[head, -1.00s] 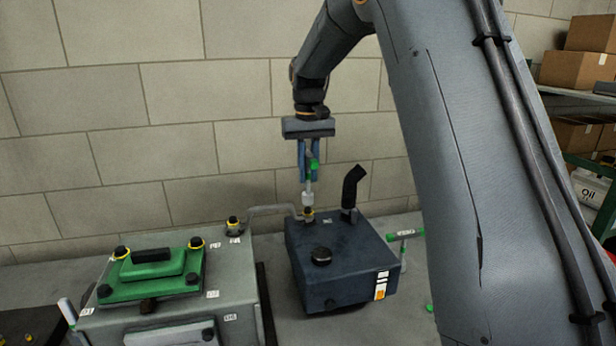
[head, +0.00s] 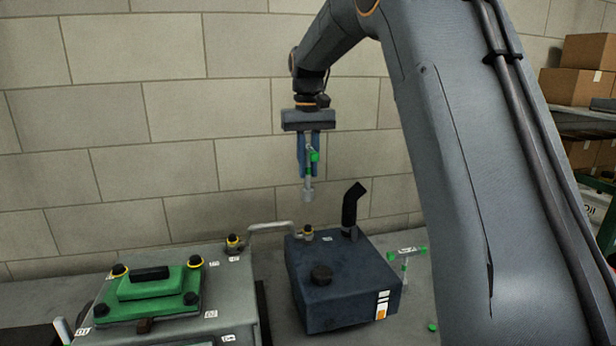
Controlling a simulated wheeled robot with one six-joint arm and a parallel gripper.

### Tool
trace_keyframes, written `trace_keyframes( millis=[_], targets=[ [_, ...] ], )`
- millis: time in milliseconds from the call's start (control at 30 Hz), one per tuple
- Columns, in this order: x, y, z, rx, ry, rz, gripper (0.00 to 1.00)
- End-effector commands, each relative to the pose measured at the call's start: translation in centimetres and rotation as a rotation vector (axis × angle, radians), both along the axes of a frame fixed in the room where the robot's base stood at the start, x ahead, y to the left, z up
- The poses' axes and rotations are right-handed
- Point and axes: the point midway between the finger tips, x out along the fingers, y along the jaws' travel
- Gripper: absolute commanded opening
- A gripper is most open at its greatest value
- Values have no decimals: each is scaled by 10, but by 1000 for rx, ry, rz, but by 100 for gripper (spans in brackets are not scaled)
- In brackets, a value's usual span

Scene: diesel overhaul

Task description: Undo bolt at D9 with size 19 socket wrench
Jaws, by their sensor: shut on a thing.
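My gripper (head: 309,172) points straight down and is shut on a socket wrench (head: 308,183) with a grey shaft, green parts and a pale socket at its lower end. The socket hangs in the air above a yellow-ringed bolt (head: 308,233) at the back left corner of the dark blue tank (head: 340,296), with a clear gap between them. A small label (head: 327,239) lies beside that bolt; its text is too small to read, so I cannot tell whether it says D9. The inside of the socket is hidden.
The grey engine block (head: 238,275) with a green cover (head: 150,287) and several yellow-ringed bolts stands at left. A bent pipe (head: 270,226) runs towards the tank. A black spout (head: 352,208) rises near the bolt. Another green-ended tool (head: 405,262) stands right of the tank.

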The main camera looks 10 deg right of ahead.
Motion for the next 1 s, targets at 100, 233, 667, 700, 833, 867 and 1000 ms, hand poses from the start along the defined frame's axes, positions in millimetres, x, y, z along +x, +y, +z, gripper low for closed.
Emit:
trace_keyframes(
  millis=[100,233,667,700,833,867,1000],
  targets=[
    [0,0,3,0,-1,0,0],
    [0,0,3,0,-1,0,0],
    [-42,0,3,0,-1,0,0],
    [-48,0,3,0,0,0,0],
    [-63,0,3,0,0,0,0],
    [-65,0,3,0,0,0,0],
    [-70,0,2,0,0,0,0]
  ],
)
